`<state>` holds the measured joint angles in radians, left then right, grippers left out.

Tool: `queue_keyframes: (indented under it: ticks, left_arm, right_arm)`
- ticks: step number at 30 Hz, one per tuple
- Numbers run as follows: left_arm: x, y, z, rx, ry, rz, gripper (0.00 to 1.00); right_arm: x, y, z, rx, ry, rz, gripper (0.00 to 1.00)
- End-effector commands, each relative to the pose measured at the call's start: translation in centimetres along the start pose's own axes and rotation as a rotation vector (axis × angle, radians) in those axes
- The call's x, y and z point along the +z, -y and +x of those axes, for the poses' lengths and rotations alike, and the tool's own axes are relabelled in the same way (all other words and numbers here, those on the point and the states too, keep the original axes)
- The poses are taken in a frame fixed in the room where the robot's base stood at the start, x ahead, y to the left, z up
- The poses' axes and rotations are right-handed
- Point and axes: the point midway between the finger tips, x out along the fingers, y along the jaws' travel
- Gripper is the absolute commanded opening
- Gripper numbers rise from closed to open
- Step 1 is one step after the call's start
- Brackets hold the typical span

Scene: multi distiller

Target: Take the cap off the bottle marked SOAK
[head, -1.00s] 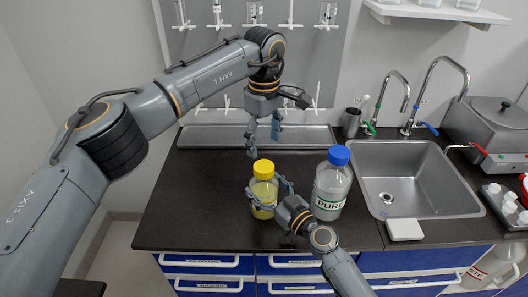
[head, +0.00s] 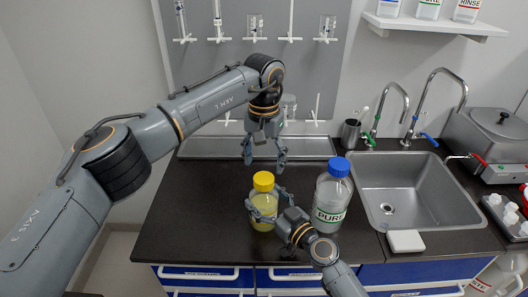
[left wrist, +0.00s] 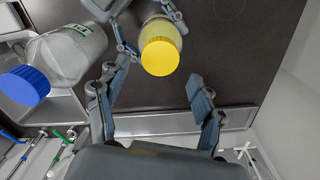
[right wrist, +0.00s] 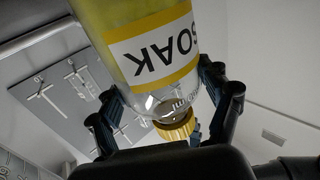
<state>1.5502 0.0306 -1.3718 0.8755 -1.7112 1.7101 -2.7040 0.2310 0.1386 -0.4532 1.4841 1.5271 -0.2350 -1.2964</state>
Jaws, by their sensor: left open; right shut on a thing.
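The SOAK bottle (head: 264,208) holds yellow liquid and stands upright on the dark counter, its yellow cap (head: 263,181) on. Its SOAK label (right wrist: 155,55) shows upside down in the right wrist view, with the cap (right wrist: 176,124) below. My right gripper (head: 265,212) is shut around the bottle's body from the right front. My left gripper (head: 264,164) is open and empty, fingers pointing down, just above and behind the cap in the head view. In the left wrist view, the cap (left wrist: 160,57) shows near the line between its fingertips (left wrist: 158,72); the height gap is unclear.
A blue-capped bottle marked PURE (head: 331,195) stands close to the right of my right gripper. Farther right are a sink (head: 450,205) with taps and a white block (head: 406,241). A long tray (head: 200,147) lies behind. The counter's left is clear.

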Motion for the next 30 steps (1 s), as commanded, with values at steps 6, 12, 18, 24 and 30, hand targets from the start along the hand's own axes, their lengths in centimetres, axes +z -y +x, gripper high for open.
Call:
queue_keyframes:
  ticks: [6,12,18,24,30]
  left_arm:
    - [0.0,0.0,3.5,0.001,0.001,-0.003,0.68]
    - [0.0,0.0,5.2,0.000,0.000,-0.003,0.68]
    - [0.0,0.0,5.5,0.000,-0.002,-0.003,0.68]
    - [0.0,0.0,5.5,0.000,-0.001,-0.003,0.52]
    - [0.0,0.0,5.5,0.000,-0.001,-0.003,0.12]
  right_arm:
    - [0.0,0.0,0.0,0.000,0.000,0.000,0.00]
    - [0.0,0.0,0.0,0.000,0.000,0.000,0.00]
    - [0.0,0.0,0.0,0.000,0.001,0.000,0.00]
    - [0.0,0.0,0.0,0.000,0.001,0.000,0.00]
    - [0.0,0.0,0.0,0.000,0.001,0.000,0.00]
